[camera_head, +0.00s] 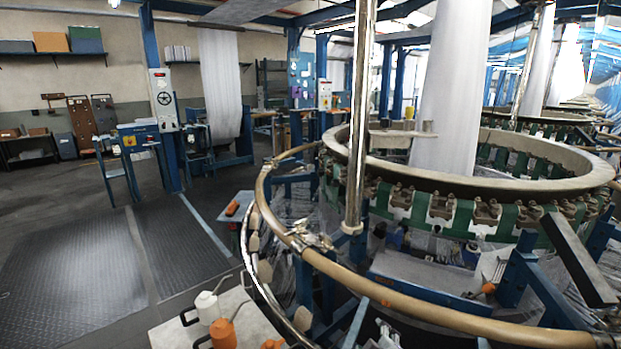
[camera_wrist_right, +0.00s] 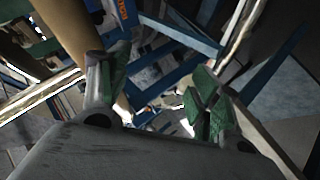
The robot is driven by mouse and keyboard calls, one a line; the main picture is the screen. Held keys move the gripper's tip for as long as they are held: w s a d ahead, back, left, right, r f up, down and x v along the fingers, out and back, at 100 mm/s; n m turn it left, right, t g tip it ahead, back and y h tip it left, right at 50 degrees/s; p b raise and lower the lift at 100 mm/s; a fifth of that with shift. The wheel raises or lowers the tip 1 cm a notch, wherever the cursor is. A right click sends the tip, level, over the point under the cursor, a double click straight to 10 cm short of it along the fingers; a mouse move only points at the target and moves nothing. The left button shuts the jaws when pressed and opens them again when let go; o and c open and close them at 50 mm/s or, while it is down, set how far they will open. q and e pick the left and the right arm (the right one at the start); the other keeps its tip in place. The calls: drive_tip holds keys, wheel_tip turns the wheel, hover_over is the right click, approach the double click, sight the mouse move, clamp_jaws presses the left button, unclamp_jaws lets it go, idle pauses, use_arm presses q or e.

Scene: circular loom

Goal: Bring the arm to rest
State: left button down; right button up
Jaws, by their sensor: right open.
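My right gripper (camera_wrist_right: 162,88) shows in the right wrist view, with its two green-padded fingers spread apart. Nothing is between the pads; blue beams and other machine parts show behind them, too dark to name well. I cannot make out either gripper in the head view. The circular loom (camera_head: 480,185) fills the right half of the head view, with a pale ring, green straps around it and a white fabric column (camera_head: 452,90) rising from its middle.
A curved tan rail (camera_head: 410,300) runs around the loom's front. A white and an orange container (camera_head: 222,333) stand on a pale table (camera_head: 172,335) at the bottom. A blue post with a control box (camera_head: 163,100) stands at the left. The dark floor (camera_head: 70,265) there is clear.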

drive_tip(key=s+d+f+m+g+y, duration=0.1)
drive_tip(key=s+d+f+m+g, duration=0.25)
drive_tip(key=s, duration=0.55)
drive_tip(key=s+d+f+m+g, duration=0.3)
drive_tip(key=s+f+m+g, duration=0.15)
drive_tip(key=s, duration=0.45)
drive_tip(key=s+f+p, duration=0.3)
drive_tip(key=f+p, duration=0.7)
drive_tip(key=f, duration=1.5)
use_arm(q)
drive_tip(key=s+d+r+p, duration=0.2)
drive_tip(key=r+p, duration=0.2)
drive_tip(key=r, duration=0.4)
drive_tip(key=s+d+r+p, duration=0.3)
drive_tip(key=r+p, duration=0.1)
drive_tip(key=r, duration=0.5)
drive_tip(key=shift+s+d+g+h+p, duration=0.15)
drive_tip(key=shift+d+g+h+p, duration=0.15)
drive_tip(key=shift+d, duration=0.05)
use_arm(e)
drive_tip(key=s+d+f+g, duration=0.1)
drive_tip(key=s+f, duration=0.4)
drive_tip(key=s, duration=0.6)
drive_tip(key=s+d+f+g, duration=0.1)
drive_tip(key=s+f, duration=0.4)
drive_tip(key=s, duration=0.6)
drive_tip(key=shift+d+f, duration=0.15)
drive_tip(key=shift+d, duration=0.75)
use_arm(q)
drive_tip(key=shift+r, duration=0.1)
